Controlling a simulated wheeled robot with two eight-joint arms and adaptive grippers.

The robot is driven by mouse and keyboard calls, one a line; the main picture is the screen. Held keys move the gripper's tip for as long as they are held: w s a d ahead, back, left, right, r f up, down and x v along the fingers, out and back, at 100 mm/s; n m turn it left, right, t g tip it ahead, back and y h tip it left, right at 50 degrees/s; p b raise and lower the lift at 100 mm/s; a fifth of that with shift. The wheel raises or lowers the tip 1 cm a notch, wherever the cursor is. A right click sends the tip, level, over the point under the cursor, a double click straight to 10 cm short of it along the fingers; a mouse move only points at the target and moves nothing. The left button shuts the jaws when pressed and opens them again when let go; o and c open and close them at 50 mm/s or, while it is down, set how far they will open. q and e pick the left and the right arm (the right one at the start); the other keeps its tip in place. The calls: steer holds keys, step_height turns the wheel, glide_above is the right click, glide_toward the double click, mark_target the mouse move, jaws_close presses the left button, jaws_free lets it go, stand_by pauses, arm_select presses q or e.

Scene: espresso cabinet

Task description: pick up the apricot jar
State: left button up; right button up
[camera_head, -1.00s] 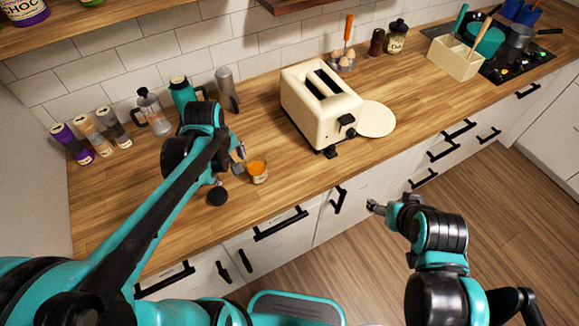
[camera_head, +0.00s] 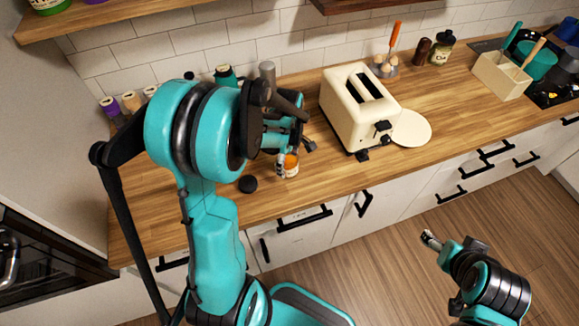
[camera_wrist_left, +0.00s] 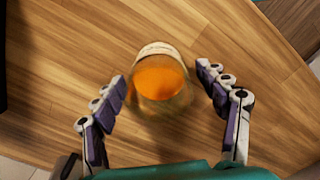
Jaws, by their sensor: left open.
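The apricot jar (camera_head: 290,171) is a small glass jar with orange contents, standing near the counter's front edge. In the left wrist view the apricot jar (camera_wrist_left: 160,88) sits between the two fingers, with its orange top toward the camera. My left gripper (camera_wrist_left: 162,80) is open around the jar, with a gap visible at each finger. In the head view my left gripper (camera_head: 295,154) is at the jar and partly covers it. My right gripper (camera_head: 431,239) is over the floor, away from the counter; its jaws are too small to judge.
A black round lid (camera_head: 248,184) lies on the counter left of the jar. A cream toaster (camera_head: 350,110) and a round cream board (camera_head: 411,129) are to the right.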

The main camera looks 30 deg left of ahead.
arm_select(q)
step_height(320, 180, down, 3)
steer(key=shift+w+f+b, duration=0.1)
steer(key=shift+b, duration=0.2)
jaws_close()
